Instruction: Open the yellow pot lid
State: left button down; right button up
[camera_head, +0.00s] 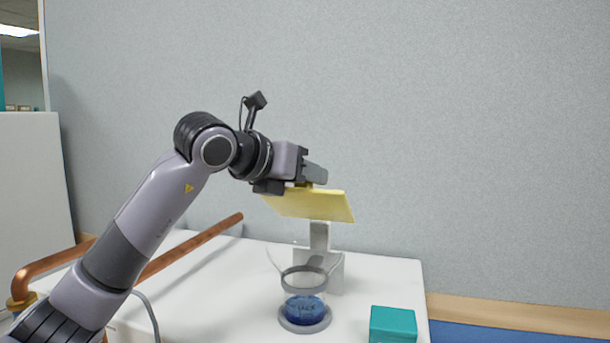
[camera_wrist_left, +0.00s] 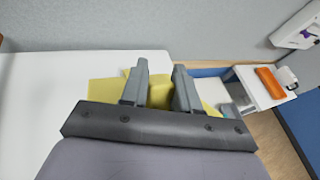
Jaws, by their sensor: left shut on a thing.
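The yellow lid (camera_head: 318,206) is a flat square plate held up above the white table, slightly tilted. My left gripper (camera_head: 305,180) is shut on the lid at its top, where a small yellow part shows between the fingers. In the left wrist view the fingers (camera_wrist_left: 160,90) are on either side of a yellow piece, with more of the lid (camera_wrist_left: 104,91) showing to the left. No yellow pot body is in view. Below the lid stands a clear glass vessel (camera_head: 305,308) with blue contents and a grey rim. My right gripper is not in view.
The white table (camera_head: 240,275) also carries a white stand (camera_head: 320,265) behind the vessel and a teal block (camera_head: 392,324) at the front right. A copper pipe (camera_head: 190,248) lies at the left, near my arm. A grey wall is behind.

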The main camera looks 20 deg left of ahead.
pick_arm(q)
jog(key=shift+a+r, duration=0.1)
jog(key=c, duration=0.9)
grip_release()
jog(key=shift+w, duration=0.1)
jog(key=shift+c, duration=0.2)
jog(key=shift+s+a, duration=0.15)
jog(key=shift+s, duration=0.3)
jog(key=shift+b+v, duration=0.95)
jog(key=shift+v, duration=2.1)
